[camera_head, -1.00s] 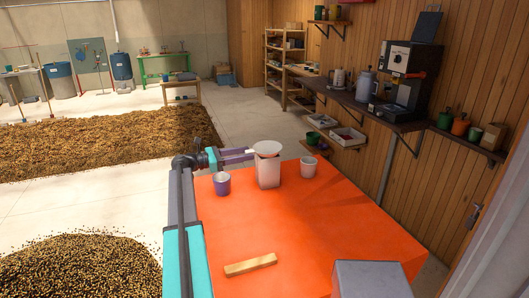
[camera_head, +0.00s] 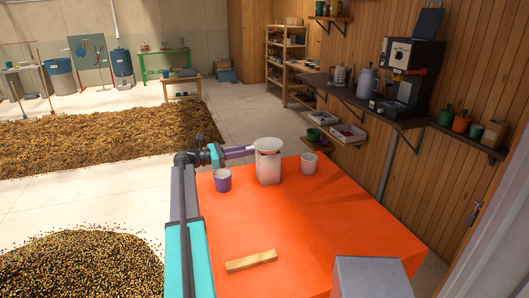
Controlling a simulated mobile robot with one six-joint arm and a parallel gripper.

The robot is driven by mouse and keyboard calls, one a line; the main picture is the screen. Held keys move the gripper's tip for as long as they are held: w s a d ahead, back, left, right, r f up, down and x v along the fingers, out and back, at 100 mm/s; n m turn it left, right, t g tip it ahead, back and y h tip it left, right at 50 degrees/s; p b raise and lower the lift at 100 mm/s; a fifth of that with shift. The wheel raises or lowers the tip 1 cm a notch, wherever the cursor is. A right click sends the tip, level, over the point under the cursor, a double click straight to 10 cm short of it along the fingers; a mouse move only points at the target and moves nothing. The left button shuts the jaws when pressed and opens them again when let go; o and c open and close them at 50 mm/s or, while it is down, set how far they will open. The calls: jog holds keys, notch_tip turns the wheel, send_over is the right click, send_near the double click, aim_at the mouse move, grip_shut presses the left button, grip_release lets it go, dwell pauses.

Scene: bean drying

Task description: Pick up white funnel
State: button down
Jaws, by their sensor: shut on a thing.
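The white funnel (camera_head: 268,144) sits at the mouth of a pale, tall container (camera_head: 268,168) near the far edge of the orange table (camera_head: 310,225). My gripper (camera_head: 250,150) reaches in from the left and is shut on the funnel's left side. The funnel's lower part is hidden by the container, so I cannot tell whether the two still touch.
A purple cup (camera_head: 223,181) stands left of the container and a white cup (camera_head: 309,164) right of it. A wooden block (camera_head: 251,261) lies near the table's front left. A grey box (camera_head: 371,277) is at the front right. The table's middle is clear.

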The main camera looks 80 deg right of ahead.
jog(key=shift+r, duration=0.15)
notch_tip(320, 180, up, 10)
jog(key=b, duration=0.4)
dwell(0.5)
dwell(0.5)
